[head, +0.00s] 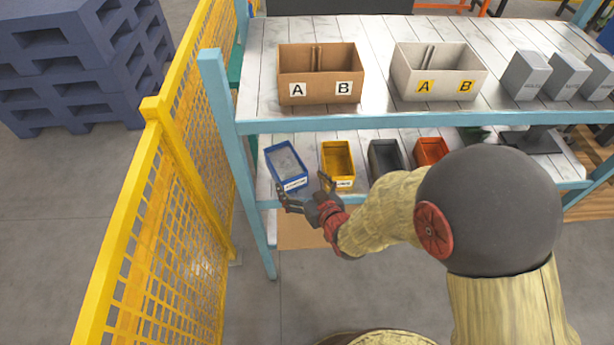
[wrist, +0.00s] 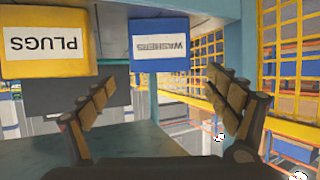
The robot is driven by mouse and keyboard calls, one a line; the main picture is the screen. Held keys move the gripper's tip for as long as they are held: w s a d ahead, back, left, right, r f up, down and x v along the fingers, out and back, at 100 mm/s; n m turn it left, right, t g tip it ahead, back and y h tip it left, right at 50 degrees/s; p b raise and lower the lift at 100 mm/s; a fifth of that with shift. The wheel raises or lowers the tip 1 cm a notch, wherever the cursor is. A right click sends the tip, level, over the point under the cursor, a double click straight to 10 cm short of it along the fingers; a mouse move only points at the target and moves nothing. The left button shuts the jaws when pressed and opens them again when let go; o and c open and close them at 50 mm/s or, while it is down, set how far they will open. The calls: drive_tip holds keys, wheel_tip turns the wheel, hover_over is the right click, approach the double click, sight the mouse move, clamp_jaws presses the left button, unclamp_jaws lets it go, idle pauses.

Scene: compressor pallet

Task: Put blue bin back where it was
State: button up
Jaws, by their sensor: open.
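The blue bin (head: 286,165) stands on the lower shelf of the rack at its left end, slightly turned. It has a white label, and its labelled front also shows in the wrist view (wrist: 160,45), upside down. My gripper (head: 304,190) is open and empty in front of the shelf edge, just below the blue bin and the yellow bin. In the wrist view my two fingers (wrist: 160,100) are spread wide, with the blue bin's front beyond them. I see no contact between the fingers and the bin.
A yellow bin (head: 338,165) labelled PLUGS, a dark grey bin (head: 385,157) and an orange bin (head: 431,151) stand to the right on the same shelf. The blue rack post (head: 238,155) and yellow mesh fence (head: 175,210) are close on the left. Two-compartment boxes stand on the shelf above.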

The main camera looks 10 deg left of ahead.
drive_tip(key=shift+s+d, duration=0.1)
drive_tip(key=s+d+r+m+g+h, duration=0.1)
drive_tip(key=d+r+m+h, duration=0.15)
drive_tip(key=d+r, duration=0.65)
drive_tip(key=d+r+m+h, duration=0.2)
drive_tip(key=d+r+h, duration=0.3)
drive_tip(key=d, duration=0.5)
drive_tip(key=s+d+r+m+g, duration=0.1)
drive_tip(key=s+d+r, duration=0.1)
drive_tip(key=s, duration=0.5)
drive_tip(key=s+d+r+m+g, duration=0.1)
drive_tip(key=s+d+r, duration=0.2)
drive_tip(key=s+d, duration=0.2)
drive_tip(key=s+d+r+m+g, duration=0.1)
drive_tip(key=s+d+r+g, duration=0.1)
drive_tip(key=s, duration=0.6)
drive_tip(key=shift+s+d+r+h, duration=0.35)
drive_tip(key=shift+d+r, duration=0.15)
drive_tip(key=shift+d, duration=0.5)
drive_tip(key=shift+w, duration=0.1)
drive_tip(key=shift+c, duration=0.2)
